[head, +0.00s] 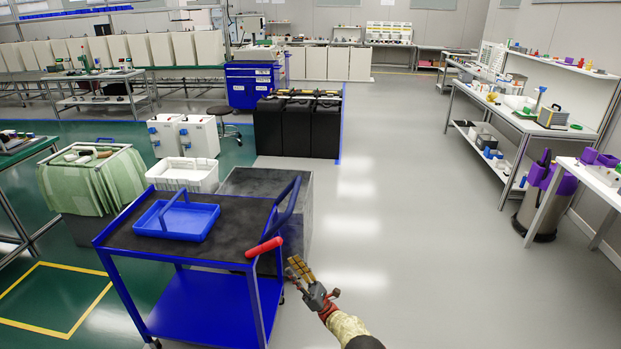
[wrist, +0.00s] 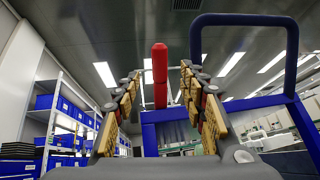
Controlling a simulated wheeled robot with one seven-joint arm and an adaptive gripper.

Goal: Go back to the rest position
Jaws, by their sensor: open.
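My gripper (head: 308,281) is in the head view at lower centre, just right of a blue cart (head: 190,250). In the wrist view my gripper (wrist: 160,100) has its two yellow-padded fingers spread apart, with nothing held between them. I cannot tell the exact gap between the fingers and the grip.
A blue tray (head: 178,221) sits on the cart's dark top. A grey box (head: 262,187) and white crate (head: 183,175) stand behind it. Black bins (head: 297,128) stand further back. Benches (head: 500,115) line the right wall. The grey floor (head: 430,230) between is clear.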

